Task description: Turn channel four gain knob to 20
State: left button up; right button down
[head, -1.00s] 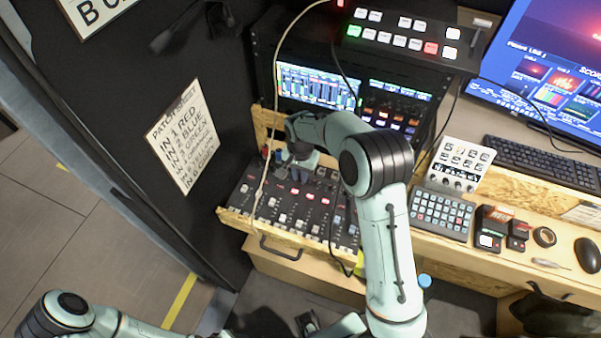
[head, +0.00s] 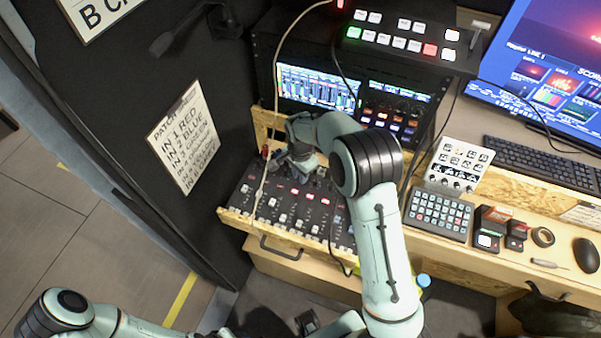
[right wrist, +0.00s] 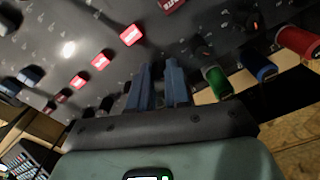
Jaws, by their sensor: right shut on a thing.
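The black mixer (head: 300,212) has rows of knobs, red-lit buttons and faders. My right gripper (head: 283,163) reaches over its upper left part in the head view. In the right wrist view the dark blue fingers of my right gripper (right wrist: 158,68) are close together against the mixer panel (right wrist: 60,30), shut on a small knob. The knob is hidden between the fingertips, so its channel and setting cannot be read. My left arm shows at the lower left of the head view; its gripper is not clearly seen.
Green (right wrist: 217,82), blue (right wrist: 257,66) and red (right wrist: 298,42) plugs stand close beside the fingers. A cream cable (head: 262,185) hangs across the mixer. The rack with screens (head: 318,87) rises behind. A keypad (head: 438,214) lies to the right.

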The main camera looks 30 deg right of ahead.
jog(key=shift+w+r, duration=0.1)
jog(key=c, duration=1.1)
grip_release()
notch_tip(320, 180, up, 13)
jog(key=shift+r+p, duration=0.15)
jog(key=shift+p, duration=0.4)
